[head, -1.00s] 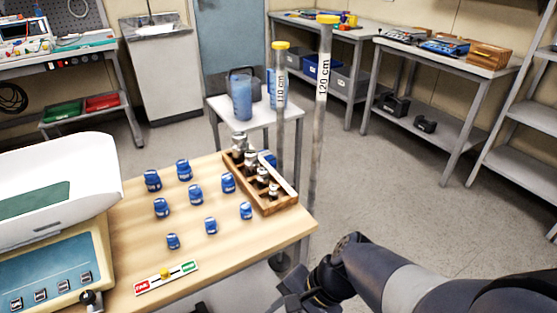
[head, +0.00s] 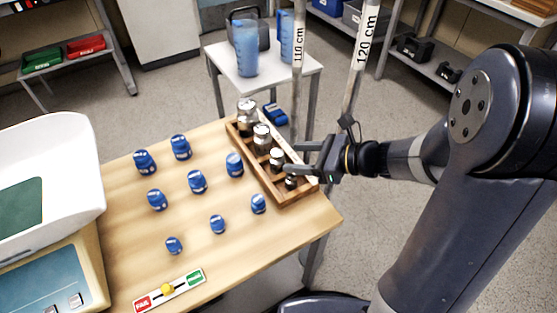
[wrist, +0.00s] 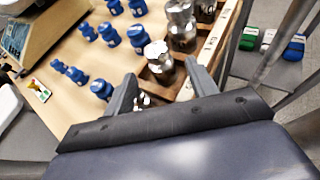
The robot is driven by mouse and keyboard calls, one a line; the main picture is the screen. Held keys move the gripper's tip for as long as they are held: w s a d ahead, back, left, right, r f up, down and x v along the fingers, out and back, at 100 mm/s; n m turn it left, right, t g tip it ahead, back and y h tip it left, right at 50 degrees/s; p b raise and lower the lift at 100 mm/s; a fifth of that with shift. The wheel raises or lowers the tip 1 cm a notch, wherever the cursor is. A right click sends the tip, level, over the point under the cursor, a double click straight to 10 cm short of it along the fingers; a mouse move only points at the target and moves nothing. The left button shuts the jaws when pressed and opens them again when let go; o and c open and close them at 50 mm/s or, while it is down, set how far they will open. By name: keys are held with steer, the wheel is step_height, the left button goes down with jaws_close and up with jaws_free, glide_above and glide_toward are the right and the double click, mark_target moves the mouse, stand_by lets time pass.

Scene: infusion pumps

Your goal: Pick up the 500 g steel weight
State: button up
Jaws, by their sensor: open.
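Several steel weights of graded size stand in a row in a wooden rack (head: 265,180) on the table. Their marks are unreadable, so I cannot tell which is the 500 g one. From back to front in the head view are the largest weight (head: 247,113), a second (head: 262,137), a third (head: 277,158) and the smallest (head: 291,182). My gripper (head: 291,158) is open and empty at the rack's right side, its fingers pointing left over the front weights. In the wrist view, a steel weight (wrist: 158,62) shows between and beyond my open fingertips (wrist: 160,73).
Several blue weights (head: 197,182) stand left of the rack. A scale with a white pan (head: 75,150) is at the left. A red-green slider plate (head: 168,290) lies at the front edge. Tall poles (head: 365,45) stand behind the rack.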

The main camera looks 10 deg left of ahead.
mark_target(278, 156)
steer(key=shift+b+x, duration=0.55)
steer(key=shift+x, duration=2.4)
steer(key=shift+a+r, duration=0.1)
steer(key=shift+r, duration=0.1)
steer(key=shift+c, duration=0.4)
steer(key=shift+s, duration=0.1)
jaws_close()
